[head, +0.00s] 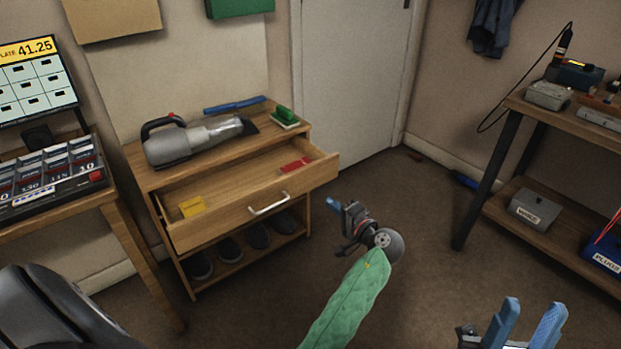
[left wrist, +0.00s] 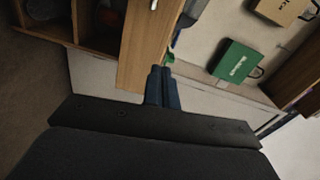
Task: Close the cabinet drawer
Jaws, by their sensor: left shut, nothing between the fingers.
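The wooden cabinet (head: 185,158) stands against the back wall with its top drawer (head: 252,208) pulled well out. The drawer front has a pale handle (head: 269,203). A yellow item (head: 192,206) and a red item (head: 296,164) lie inside. My left gripper (head: 332,203) is shut and empty, in front of the drawer's right end. In the left wrist view its blue fingers (left wrist: 161,88) lie over the right edge of the drawer front (left wrist: 148,50); I cannot tell if they touch. My right gripper (head: 528,325) is open and empty at the bottom right.
A handheld vacuum (head: 195,138) and a green brush (head: 285,117) sit on the cabinet top. Shoes (head: 230,249) fill its lower shelf. A desk with a cash tray (head: 50,178) stands left, a workbench (head: 560,118) right. The floor between is mostly clear.

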